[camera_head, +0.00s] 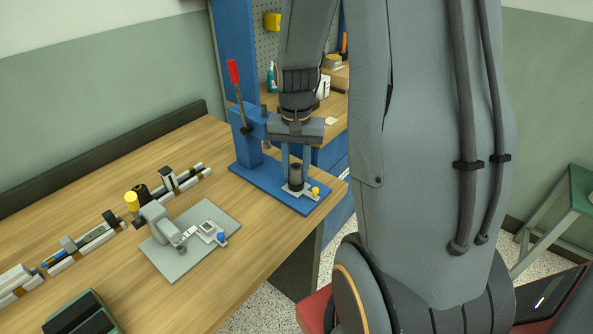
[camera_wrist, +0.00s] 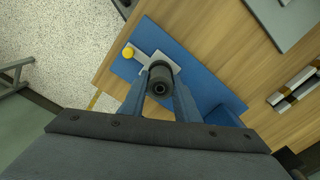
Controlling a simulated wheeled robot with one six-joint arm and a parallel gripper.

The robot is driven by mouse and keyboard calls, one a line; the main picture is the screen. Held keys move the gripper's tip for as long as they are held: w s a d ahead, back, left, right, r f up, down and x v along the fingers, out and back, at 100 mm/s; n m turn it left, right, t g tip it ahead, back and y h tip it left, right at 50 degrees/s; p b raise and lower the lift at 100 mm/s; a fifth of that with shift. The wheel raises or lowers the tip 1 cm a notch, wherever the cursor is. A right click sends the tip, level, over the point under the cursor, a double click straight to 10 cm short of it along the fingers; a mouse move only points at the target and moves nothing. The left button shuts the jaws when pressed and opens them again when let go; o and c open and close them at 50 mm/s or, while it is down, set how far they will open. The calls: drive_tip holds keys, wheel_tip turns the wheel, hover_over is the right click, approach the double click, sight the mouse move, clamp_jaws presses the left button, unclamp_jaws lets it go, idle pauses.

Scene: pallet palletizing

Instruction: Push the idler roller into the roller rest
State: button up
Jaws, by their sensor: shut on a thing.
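A dark upright cylinder, which looks like the idler roller (camera_head: 296,178), stands at a light metal plate with a yellow knob (camera_head: 315,191), on the blue base of a press. The wrist view shows the roller (camera_wrist: 160,82) end-on with a round hole in its top. My gripper (camera_head: 296,172) points down from above and is shut on the roller, one finger on each side. The plate with its yellow knob (camera_wrist: 128,53) is probably the roller rest. The roller's lower end is hidden, so I cannot tell whether it touches or sits in the rest.
The blue press column with its red-handled lever (camera_head: 234,72) rises close beside my gripper. A grey fixture plate (camera_head: 180,262) with a clamp and blue knob lies to the left. A rail with several parts (camera_head: 95,236) runs behind it. Bare wood lies between.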

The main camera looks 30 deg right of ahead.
drive_tip(key=shift+o, duration=0.2)
drive_tip(key=shift+r+p, duration=2)
drive_tip(key=shift+r, duration=0.45)
drive_tip(key=o, duration=0.5)
drive_tip(key=c, duration=0.4)
